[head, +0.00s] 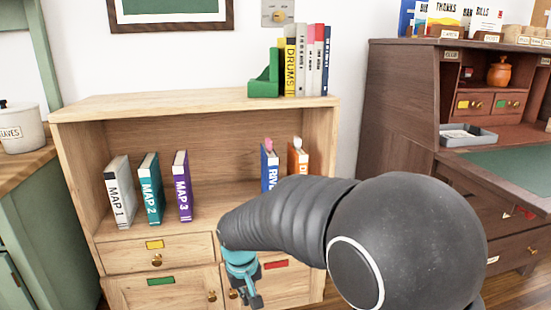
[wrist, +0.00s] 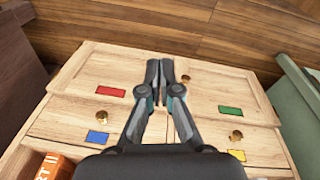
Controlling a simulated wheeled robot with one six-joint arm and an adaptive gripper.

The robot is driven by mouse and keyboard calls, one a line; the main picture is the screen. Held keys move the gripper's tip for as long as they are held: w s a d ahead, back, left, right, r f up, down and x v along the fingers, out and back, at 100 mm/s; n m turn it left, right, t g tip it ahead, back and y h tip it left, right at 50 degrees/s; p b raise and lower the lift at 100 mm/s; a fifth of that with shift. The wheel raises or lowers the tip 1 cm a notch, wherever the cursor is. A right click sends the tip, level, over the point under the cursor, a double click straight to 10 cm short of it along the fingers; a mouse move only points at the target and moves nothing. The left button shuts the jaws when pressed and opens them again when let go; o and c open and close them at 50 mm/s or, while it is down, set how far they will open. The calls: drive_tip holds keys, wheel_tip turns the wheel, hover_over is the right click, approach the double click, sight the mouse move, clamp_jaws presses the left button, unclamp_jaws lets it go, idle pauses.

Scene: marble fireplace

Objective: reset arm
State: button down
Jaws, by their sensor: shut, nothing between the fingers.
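My gripper (head: 252,298) hangs low in front of the wooden bookcase (head: 210,103) in the head view, below the grey arm. In the wrist view my gripper (wrist: 160,68) is shut, its two fingers side by side with nothing held. Behind it are the drawer and door fronts, with red (wrist: 110,91), green (wrist: 231,111), blue (wrist: 97,137) and yellow (wrist: 237,155) labels and brass knobs. My arm hides the bookcase's lower right part and part of its shelf.
Books MAP 1 (head: 119,190), MAP 2 (head: 151,188) and MAP 3 (head: 182,186) stand on the shelf. A blue book (head: 269,168) and an orange book (head: 298,160) stand right of them. A green bookend (head: 265,78) is on top. A dark desk (head: 395,110) stands right, a green cabinet (head: 40,190) left.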

drive_tip(key=s+d+r+m+t+p, duration=0.2)
drive_tip(key=s+d+r, duration=0.7)
drive_tip(key=s+d, duration=0.1)
drive_tip(key=s+d+r+m+t+p, duration=0.2)
drive_tip(key=s+d+r, duration=0.7)
drive_tip(key=d, duration=0.3)
drive_tip(key=shift+s+d+r+m+p, duration=0.3)
drive_tip(key=shift+s+r+m+p, duration=0.05)
drive_tip(key=shift+m+p, duration=0.05)
